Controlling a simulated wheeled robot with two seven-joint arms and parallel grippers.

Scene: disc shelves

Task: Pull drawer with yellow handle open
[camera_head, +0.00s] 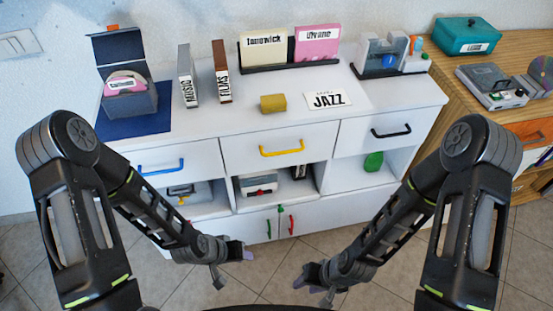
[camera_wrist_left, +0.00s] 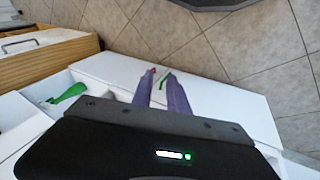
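The yellow handle (camera_head: 282,149) is on the middle top drawer (camera_head: 240,153) of the white cabinet. This drawer's front looks flush with its neighbours, so it looks shut. My left gripper (camera_head: 232,267) is low in front of the cabinet, below and left of the yellow handle, with empty spread fingers. Its two purple fingers (camera_wrist_left: 161,92) show apart in the left wrist view, with nothing between them. My right gripper (camera_head: 316,284) is lower and to the right of the handle, apart from the cabinet. Its fingers look spread and empty.
A blue handle (camera_head: 162,168) and a black handle (camera_head: 391,132) mark the neighbouring drawers. Open shelves below hold devices and a green object (camera_head: 373,161). Green and red handles (camera_head: 291,225) are on the lower doors. A yellow block (camera_head: 273,103) and JAZZ card (camera_head: 327,100) lie on top.

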